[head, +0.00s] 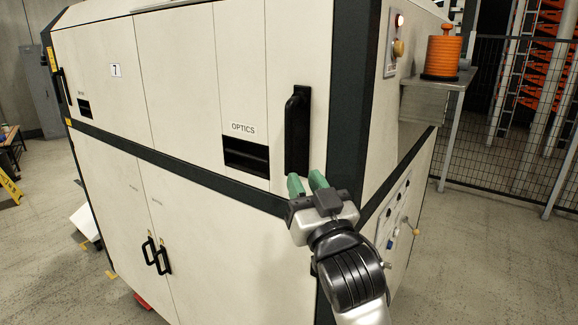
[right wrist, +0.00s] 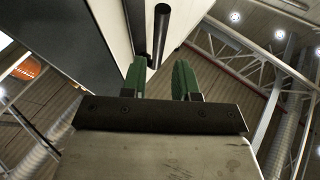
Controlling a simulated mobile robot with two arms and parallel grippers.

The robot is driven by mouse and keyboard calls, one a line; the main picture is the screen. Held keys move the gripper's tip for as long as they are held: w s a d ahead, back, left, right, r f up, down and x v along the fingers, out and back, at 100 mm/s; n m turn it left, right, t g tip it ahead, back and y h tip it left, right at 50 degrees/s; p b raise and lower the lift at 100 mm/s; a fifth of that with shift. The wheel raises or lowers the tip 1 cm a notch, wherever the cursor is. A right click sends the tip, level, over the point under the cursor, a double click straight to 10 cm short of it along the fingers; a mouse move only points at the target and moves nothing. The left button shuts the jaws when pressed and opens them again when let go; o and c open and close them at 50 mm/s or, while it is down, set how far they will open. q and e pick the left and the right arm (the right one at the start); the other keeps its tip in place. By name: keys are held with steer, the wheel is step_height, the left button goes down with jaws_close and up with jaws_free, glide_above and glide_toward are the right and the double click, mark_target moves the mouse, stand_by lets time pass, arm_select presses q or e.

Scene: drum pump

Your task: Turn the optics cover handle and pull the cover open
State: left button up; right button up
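The optics cover is the cream upper panel (head: 238,60) of the large machine, with an "OPTICS" label (head: 243,128) above a dark recess. It sits flush with the panels beside it. Its black handle (head: 297,130) stands upright near the machine's right corner. My right gripper (head: 307,180) has green fingertips and is just below the handle's lower end, apart from it as far as I can tell. In the right wrist view its fingers (right wrist: 160,80) are spread with nothing between them, and the black handle (right wrist: 160,35) shows beyond them. My left gripper is not in view.
The machine's right side has a lit button panel (head: 394,40) and a small side shelf (head: 432,90) with an orange ribbed object (head: 441,53). Lower cabinet doors have black handles (head: 157,255). A mesh fence (head: 500,120) stands behind. The floor at front right looks clear.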

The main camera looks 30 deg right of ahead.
mark_target(291, 152)
steer(key=x, duration=0.2)
steer(key=p+x, duration=0.1)
steer(key=x, duration=0.4)
steer(key=shift+r, duration=0.3)
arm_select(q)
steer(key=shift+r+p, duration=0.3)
arm_select(e)
steer(key=shift+w+d+r, duration=0.15)
steer(key=shift+w+d, duration=0.05)
steer(key=shift+w, duration=0.45)
jaws_close()
